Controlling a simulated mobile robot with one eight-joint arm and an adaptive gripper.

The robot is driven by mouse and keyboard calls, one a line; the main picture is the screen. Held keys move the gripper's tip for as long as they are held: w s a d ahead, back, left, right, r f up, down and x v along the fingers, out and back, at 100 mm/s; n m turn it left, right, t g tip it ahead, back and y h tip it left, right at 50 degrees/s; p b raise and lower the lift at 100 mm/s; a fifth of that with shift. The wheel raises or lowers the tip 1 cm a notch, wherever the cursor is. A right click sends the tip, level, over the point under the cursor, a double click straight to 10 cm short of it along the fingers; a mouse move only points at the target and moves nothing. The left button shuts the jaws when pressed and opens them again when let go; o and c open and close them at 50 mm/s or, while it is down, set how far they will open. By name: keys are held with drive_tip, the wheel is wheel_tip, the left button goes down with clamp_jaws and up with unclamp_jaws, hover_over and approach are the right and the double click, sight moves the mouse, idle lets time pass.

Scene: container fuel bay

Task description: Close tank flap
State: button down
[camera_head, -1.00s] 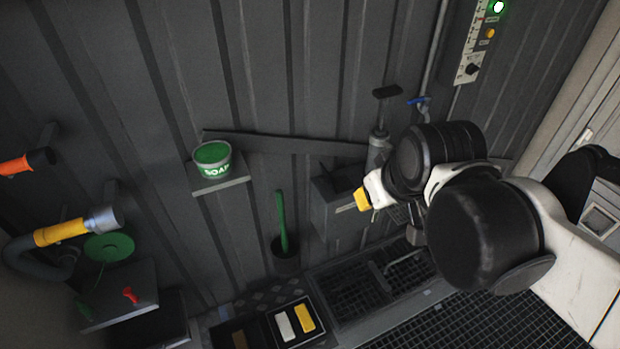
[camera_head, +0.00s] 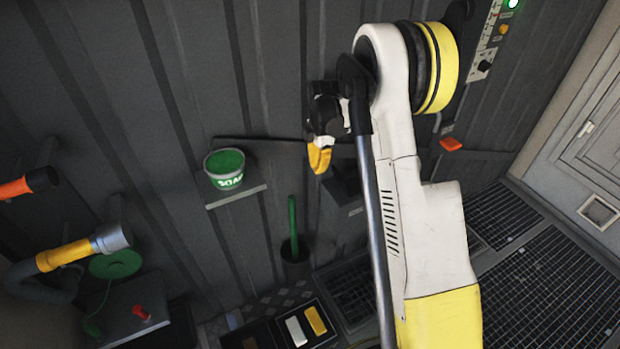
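No tank flap can be made out for sure. A dark box (camera_head: 348,188) on the wall stands partly hidden behind my arm, so its top and any lid on it are not clear. A round green disc (camera_head: 115,264) sits above a grey box (camera_head: 128,312) at the left; I cannot tell whether it is a flap or cap. My gripper (camera_head: 320,158) is small and dark with a yellow tip, in front of the wall to the right of the soap bucket, above and left of the dark box. Whether its fingers are open or hold something is not clear.
A green soap bucket (camera_head: 225,168) stands on a small shelf (camera_head: 238,196). A yellow-banded nozzle (camera_head: 70,255) and an orange-tipped handle (camera_head: 17,189) stick out at left. A green-handled brush (camera_head: 293,228) stands in a dark holder. Open grating (camera_head: 550,290) lies at right.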

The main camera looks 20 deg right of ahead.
sight(337, 183)
drive_tip(key=d+f+b, duration=0.3)
drive_tip(key=f+b, duration=0.2)
drive_tip(key=f, duration=0.4)
drive_tip(key=shift+w+d+f, duration=0.15)
drive_tip(key=shift+d+f, duration=0.05)
drive_tip(key=shift+d, duration=0.05)
